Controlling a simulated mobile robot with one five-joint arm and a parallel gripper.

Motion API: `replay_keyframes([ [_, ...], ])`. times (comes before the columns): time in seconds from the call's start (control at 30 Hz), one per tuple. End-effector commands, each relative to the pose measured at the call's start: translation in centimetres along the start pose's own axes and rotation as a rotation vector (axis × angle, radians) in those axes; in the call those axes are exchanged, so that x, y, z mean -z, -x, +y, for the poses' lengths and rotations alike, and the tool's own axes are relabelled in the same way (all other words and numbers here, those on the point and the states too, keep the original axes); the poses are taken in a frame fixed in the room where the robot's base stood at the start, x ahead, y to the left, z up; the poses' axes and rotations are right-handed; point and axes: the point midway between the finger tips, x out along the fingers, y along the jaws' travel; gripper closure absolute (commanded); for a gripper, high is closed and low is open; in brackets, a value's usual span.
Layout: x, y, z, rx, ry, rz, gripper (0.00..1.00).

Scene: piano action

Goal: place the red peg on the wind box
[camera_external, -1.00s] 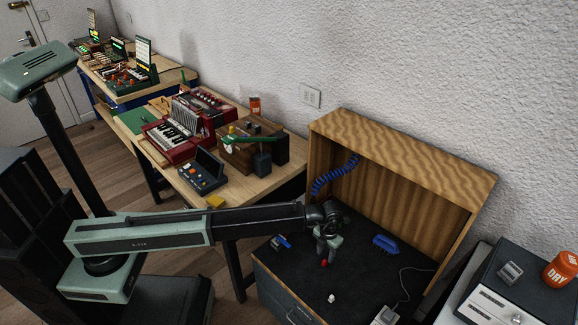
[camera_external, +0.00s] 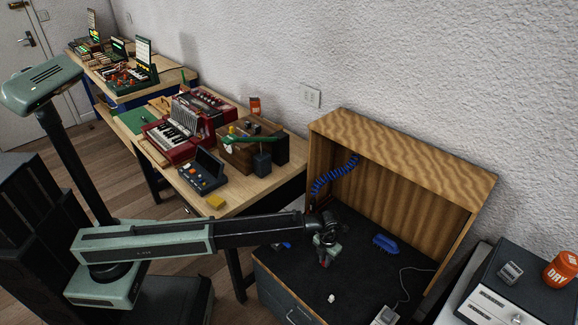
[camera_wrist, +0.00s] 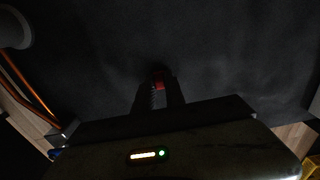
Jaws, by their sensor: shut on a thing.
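The red peg (camera_wrist: 158,85) is between my gripper's fingers in the wrist view, low over the dark surface. In the external view my gripper (camera_external: 326,259) points down inside the wooden booth and is shut on the peg; only a little red shows at its tips. I cannot tell whether the peg still touches the surface. A brown wooden box (camera_external: 236,158) with small coloured pieces and a green bar on top stands on the long table, left of and behind the booth. It may be the wind box; no label shows.
The open wooden booth (camera_external: 400,163) has a back, sides and a top over a dark work surface (camera_external: 355,284). A blue brush (camera_external: 385,243), a small white piece (camera_external: 331,298) and a blue tool (camera_external: 283,245) lie there.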

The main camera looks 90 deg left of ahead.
Motion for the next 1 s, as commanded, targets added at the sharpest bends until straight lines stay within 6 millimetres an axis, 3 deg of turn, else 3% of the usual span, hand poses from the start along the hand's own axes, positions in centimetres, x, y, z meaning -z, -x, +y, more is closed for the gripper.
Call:
replay_keyframes([
  [0.17,0.0,0.7,0.0,0.000,0.000,0.000,1.00],
  [0.47,0.0,4.4,0.0,0.000,0.000,0.000,1.00],
  [0.53,1.5,3.8,1.1,0.000,0.000,0.001,1.00],
  [1.0,11.1,4.8,8.2,0.000,0.000,0.000,1.00],
])
